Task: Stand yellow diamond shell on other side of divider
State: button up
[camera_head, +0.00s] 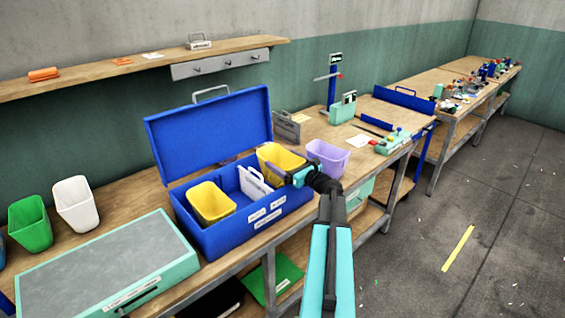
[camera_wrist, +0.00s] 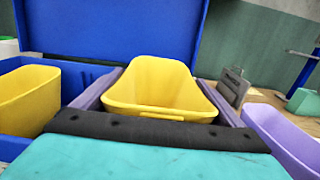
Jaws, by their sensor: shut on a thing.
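A blue case (camera_head: 232,228) with its lid open stands on the bench, with a white labelled divider (camera_head: 254,186) across its inside. One yellow shell (camera_head: 211,203) stands upright in the compartment left of the divider; it also shows at the left of the wrist view (camera_wrist: 25,98). My gripper (camera_head: 284,169) is shut on a second yellow shell (camera_head: 279,155), with one finger along each side in the wrist view (camera_wrist: 155,88). This shell is roughly upright, at the case's right end, right of the divider. Its base is hidden. I cannot tell which shell is the diamond one.
A lilac shell (camera_head: 328,157) stands just right of the case, close to my gripper. A grey-topped teal box (camera_head: 108,268) lies left of the case. Green (camera_head: 30,223) and white (camera_head: 76,203) shells stand at the far left. The raised lid (camera_head: 210,133) backs the case.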

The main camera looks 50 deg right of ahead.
jog(key=shift+f, duration=0.25)
jog(key=o, duration=1.1)
jog(key=shift+r, duration=0.1)
jog(key=shift+s+a+r+b, duration=0.15)
jog(key=shift+s+b, duration=0.35)
jog(key=shift+s, duration=1.5)
jog(key=shift+s+a+f+b, duration=0.1)
jog(key=shift+s+b, duration=0.4)
jog(key=shift+s, duration=1.5)
jog(key=shift+s+a+r+b, duration=0.15)
jog(key=shift+s+b, duration=0.35)
jog(key=shift+s, duration=1.5)
